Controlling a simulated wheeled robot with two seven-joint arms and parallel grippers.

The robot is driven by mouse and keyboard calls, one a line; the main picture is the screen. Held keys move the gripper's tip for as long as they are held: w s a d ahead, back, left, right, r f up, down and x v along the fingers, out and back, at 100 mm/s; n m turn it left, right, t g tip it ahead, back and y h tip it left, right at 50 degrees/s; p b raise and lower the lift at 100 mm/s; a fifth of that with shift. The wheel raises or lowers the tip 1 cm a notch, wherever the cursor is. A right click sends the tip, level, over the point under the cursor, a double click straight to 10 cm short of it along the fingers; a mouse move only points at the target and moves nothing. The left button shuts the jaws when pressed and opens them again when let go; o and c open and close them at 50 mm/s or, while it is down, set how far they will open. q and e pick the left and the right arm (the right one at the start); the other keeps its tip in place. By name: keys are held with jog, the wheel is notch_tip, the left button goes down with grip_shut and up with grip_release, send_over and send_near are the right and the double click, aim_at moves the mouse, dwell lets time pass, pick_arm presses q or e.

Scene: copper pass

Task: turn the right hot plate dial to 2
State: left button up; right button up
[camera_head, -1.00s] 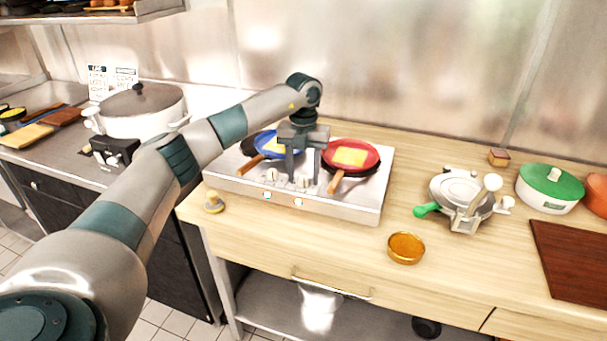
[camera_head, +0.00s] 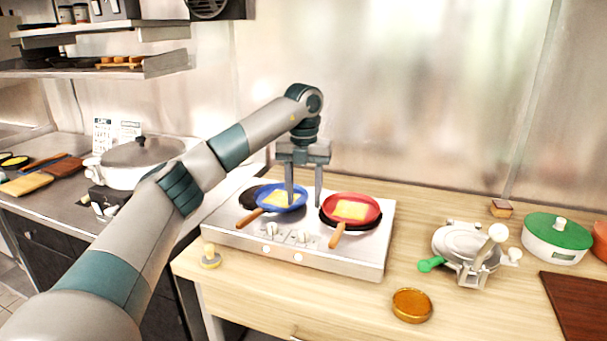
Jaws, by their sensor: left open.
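The hot plate (camera_head: 340,264) is a silver two-burner unit on the wooden counter. The dial numbers are too small to read. My left gripper (camera_head: 304,205) is open and empty, pointing down, with its fingertips above and behind the right dial, apart from it. My right gripper is not in view.
A blue pan (camera_head: 292,203) and a red pan (camera_head: 368,213), each with yellow food, sit on the burners, handles toward the front.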

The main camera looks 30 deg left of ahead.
pick_arm(q)
notch_tip(320, 180, up, 7)
jog(key=shift+r, duration=0.15)
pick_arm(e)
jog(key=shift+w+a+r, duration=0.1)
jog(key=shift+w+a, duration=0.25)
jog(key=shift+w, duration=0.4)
